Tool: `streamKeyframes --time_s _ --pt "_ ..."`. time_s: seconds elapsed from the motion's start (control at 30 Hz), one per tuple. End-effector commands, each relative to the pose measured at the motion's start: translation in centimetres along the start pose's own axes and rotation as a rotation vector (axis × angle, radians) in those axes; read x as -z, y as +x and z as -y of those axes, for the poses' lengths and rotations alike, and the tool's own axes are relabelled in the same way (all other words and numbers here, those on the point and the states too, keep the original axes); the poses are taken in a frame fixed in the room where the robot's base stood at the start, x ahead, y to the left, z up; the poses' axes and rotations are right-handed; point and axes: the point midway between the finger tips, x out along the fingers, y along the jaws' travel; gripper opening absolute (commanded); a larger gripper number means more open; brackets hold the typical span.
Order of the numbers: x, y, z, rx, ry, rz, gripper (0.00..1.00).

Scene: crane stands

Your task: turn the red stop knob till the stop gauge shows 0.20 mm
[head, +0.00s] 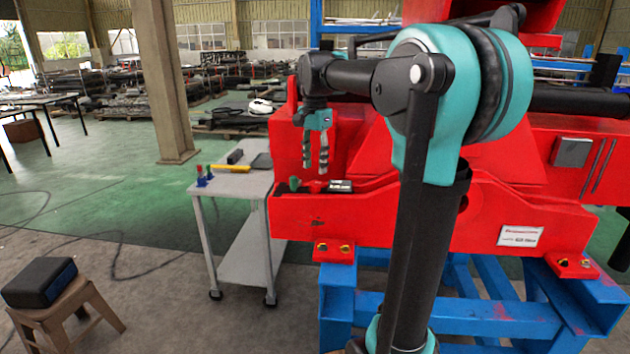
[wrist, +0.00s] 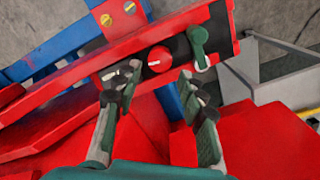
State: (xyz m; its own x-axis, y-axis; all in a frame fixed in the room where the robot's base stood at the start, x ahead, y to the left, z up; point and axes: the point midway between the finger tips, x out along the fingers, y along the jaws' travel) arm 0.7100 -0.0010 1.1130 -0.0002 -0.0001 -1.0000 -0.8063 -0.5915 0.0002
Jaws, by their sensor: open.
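The red stop knob (wrist: 158,59) is a round red disc with a pale mark, set on a dark panel in the red frame. My gripper (wrist: 157,78) is open in the wrist view, with one finger on each side of the knob in the picture and nothing between them. In the head view my gripper (head: 316,170) points down above the red frame's recess, apart from it.
A green lever (wrist: 199,45) stands right beside the knob; it also shows in the head view (head: 294,184). A grey trolley (head: 230,182) with small tools stands left of the red frame (head: 400,225). A blue stand (head: 480,310) carries the frame.

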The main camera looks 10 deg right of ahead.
Motion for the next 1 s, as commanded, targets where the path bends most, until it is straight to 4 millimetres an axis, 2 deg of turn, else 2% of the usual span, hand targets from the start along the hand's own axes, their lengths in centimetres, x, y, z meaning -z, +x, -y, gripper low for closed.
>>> streamKeyframes --time_s 0.1,0.3,0.47,0.73,0.77,1.0 --pt "0.0 2.3 0.0 0.000 0.000 0.000 0.41" --pt "0.0 4.8 0.1 0.000 0.000 0.000 0.41" --pt "0.0 5.8 0.0 0.000 0.000 0.000 0.41" --pt "0.0 5.9 0.0 0.000 0.000 0.000 0.41" --pt "0.0 5.9 0.0 0.000 0.000 0.000 0.39" --pt "0.0 5.9 0.0 0.000 0.000 0.000 0.10"
